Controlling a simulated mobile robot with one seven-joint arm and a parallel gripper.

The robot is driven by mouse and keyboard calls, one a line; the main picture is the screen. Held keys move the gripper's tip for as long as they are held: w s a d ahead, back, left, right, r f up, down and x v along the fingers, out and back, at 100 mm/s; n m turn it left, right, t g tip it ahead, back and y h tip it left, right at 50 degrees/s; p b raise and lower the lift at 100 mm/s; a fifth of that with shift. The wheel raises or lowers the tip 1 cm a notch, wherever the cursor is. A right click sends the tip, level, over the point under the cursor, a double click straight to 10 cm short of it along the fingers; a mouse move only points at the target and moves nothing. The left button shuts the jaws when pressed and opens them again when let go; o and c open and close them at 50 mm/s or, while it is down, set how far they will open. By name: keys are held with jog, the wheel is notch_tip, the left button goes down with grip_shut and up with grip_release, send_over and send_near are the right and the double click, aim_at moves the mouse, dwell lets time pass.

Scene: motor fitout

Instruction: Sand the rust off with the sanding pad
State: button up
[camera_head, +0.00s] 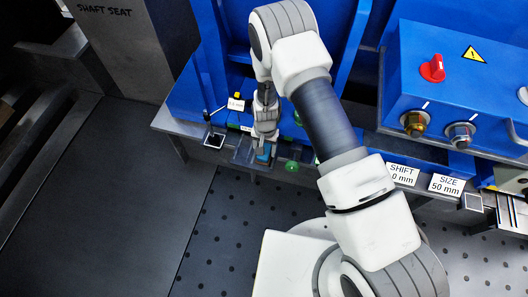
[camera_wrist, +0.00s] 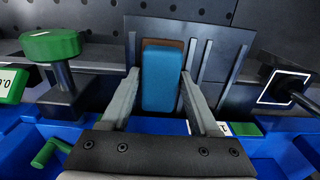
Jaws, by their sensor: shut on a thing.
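The sanding pad is a blue block (camera_wrist: 162,82), upright between my fingers in the wrist view. My gripper (camera_wrist: 160,75) is shut on it. A brown edge (camera_wrist: 150,43) shows around the pad's top; I cannot tell whether it is rust or part of the pad. The pad is in front of a dark grey plate (camera_wrist: 222,50) with lighter strips, and its contact with the plate is hidden. In the head view my gripper (camera_head: 265,143) points down at the front ledge of the blue machine, with a little of the blue pad (camera_head: 264,153) showing.
A green round knob (camera_wrist: 52,45) stands left of the pad in the wrist view. A black rod (camera_wrist: 300,98) by a white-outlined square is at the right. In the head view a blue control box (camera_head: 450,95) with a red knob (camera_head: 433,69) is at the right.

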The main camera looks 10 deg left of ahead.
aim_at(263, 157)
jog(key=shift+w, duration=0.8)
jog(key=shift+s+p, duration=0.4)
jog(key=shift+s, duration=0.8)
jog(key=shift+s+a+f, duration=0.15)
jog(key=shift+s, duration=1.3)
jog(key=shift+w+f, duration=0.1)
jog(key=shift+w, duration=0.25)
jog(key=shift+w+d+b, duration=0.15)
jog(key=shift+w+b, duration=0.05)
jog(key=shift+w, duration=0.6)
jog(key=shift+w+d+b, duration=0.1)
jog(key=shift+w+b, duration=0.1)
jog(key=shift+w, duration=0.6)
jog(key=shift+w+r, duration=0.25)
jog(key=shift+w, duration=0.6)
jog(key=shift+s, duration=0.1)
